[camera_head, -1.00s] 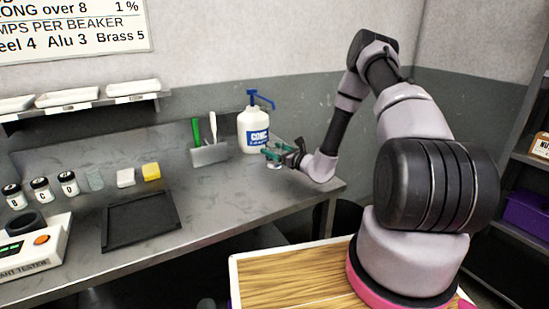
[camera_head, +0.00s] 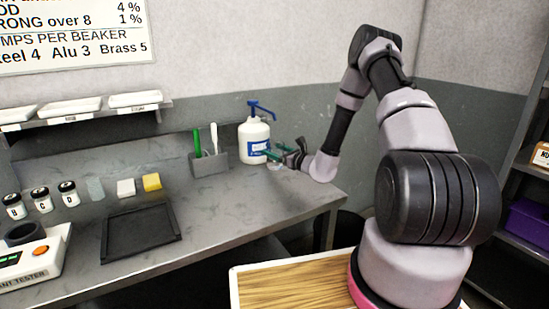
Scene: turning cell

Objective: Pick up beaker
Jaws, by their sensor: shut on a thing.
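My gripper (camera_head: 274,153), with green fingers, is over the right end of the steel bench, in front of the white pump bottle. It is shut on a small pale, clear-looking thing, which I take to be the beaker (camera_head: 273,165). The fingers and the small size hide most of its shape, and I cannot tell whether it touches the bench. A separate translucent piece (camera_head: 95,189) stands at the left, beside the black-lidded jars.
The white pump bottle (camera_head: 253,142) with a blue pump stands close behind my gripper. A grey holder (camera_head: 209,163) with two handles is left of it. A black tray (camera_head: 141,236), white block (camera_head: 126,188), yellow sponge (camera_head: 152,182) and tester (camera_head: 35,258) occupy the left. The right front bench is clear.

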